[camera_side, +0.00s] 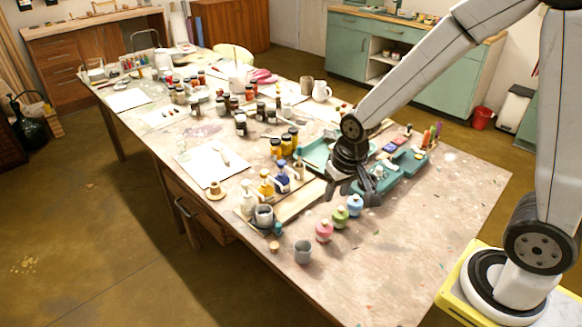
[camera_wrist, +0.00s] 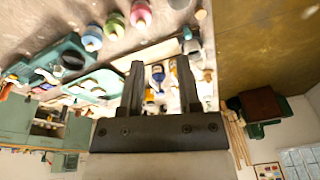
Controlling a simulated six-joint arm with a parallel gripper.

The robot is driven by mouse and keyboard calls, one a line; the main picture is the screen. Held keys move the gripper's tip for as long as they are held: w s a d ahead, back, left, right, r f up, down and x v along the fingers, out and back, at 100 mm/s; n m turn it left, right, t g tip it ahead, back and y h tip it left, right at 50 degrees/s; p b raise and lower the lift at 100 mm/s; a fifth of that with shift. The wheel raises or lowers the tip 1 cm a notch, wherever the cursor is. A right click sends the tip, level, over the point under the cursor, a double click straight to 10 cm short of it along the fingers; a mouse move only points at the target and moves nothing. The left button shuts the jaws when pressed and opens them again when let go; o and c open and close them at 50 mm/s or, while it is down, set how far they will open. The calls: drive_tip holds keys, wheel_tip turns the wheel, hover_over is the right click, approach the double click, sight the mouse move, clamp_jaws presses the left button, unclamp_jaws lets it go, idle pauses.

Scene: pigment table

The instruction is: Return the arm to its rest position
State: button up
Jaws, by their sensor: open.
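My gripper (camera_side: 346,190) hangs over the right part of the long work table (camera_side: 430,225), just behind the row of small round bottles and beside the teal trays. In the wrist view my gripper (camera_wrist: 160,75) shows two dark fingers spread apart, with nothing between them. A blue bottle and a white sheet show beyond the gap. My arm reaches in from the right, and part of the teal tray is hidden behind the wrist.
Pink (camera_side: 324,232), green (camera_side: 340,217) and blue (camera_side: 355,204) round bottles stand close by the gripper. A grey cup (camera_side: 303,251) stands near the front edge. Teal trays (camera_side: 405,165) lie behind. Many jars crowd the table's left; its right end is clear.

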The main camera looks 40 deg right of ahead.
drive_tip(key=s+r+n, duration=0.1)
drive_tip(key=s+n, duration=0.2)
drive_tip(key=s, duration=0.3)
drive_tip(key=shift+s+d+t, duration=0.15)
drive_tip(key=shift+d+t, duration=0.15)
